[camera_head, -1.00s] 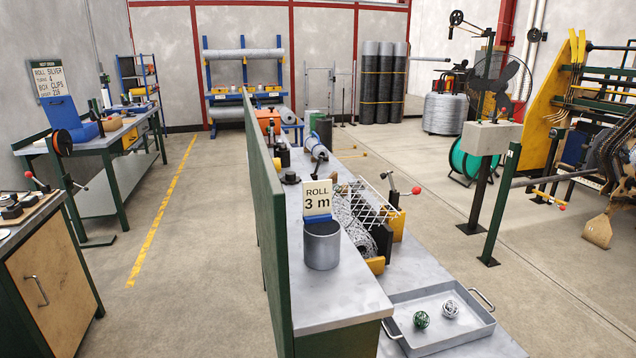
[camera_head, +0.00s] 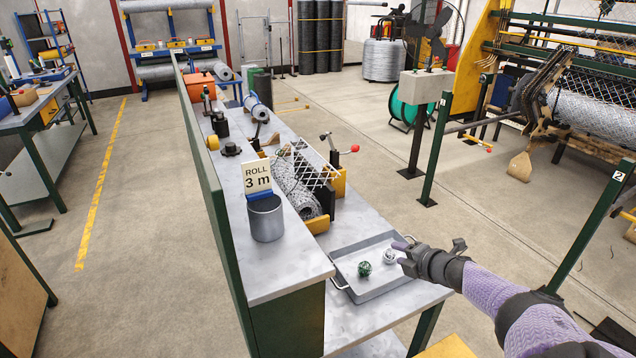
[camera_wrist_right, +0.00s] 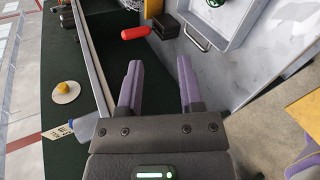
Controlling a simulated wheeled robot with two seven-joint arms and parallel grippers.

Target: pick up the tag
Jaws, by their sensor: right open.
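A white card tag (camera_head: 257,177) reading "ROLL 3 m" stands upright in a blue holder (camera_head: 261,195) at the grey metal cup (camera_head: 267,222) on the bench. What looks like the same card (camera_wrist_right: 58,131) shows partly at the lower left of the right wrist view. My right gripper (camera_head: 398,256) reaches in from the right over the grey tray, well apart from the tag. Its two purple fingers (camera_wrist_right: 158,88) are open with nothing between them. My left gripper is not in view.
The grey tray (camera_head: 372,293) holds a green wire ball (camera_head: 365,269) and a silver one (camera_head: 390,256). A mesh roll (camera_head: 297,190) and a red-knobbed lever (camera_head: 340,147) stand behind the cup. A green panel (camera_head: 207,190) borders the bench's left side.

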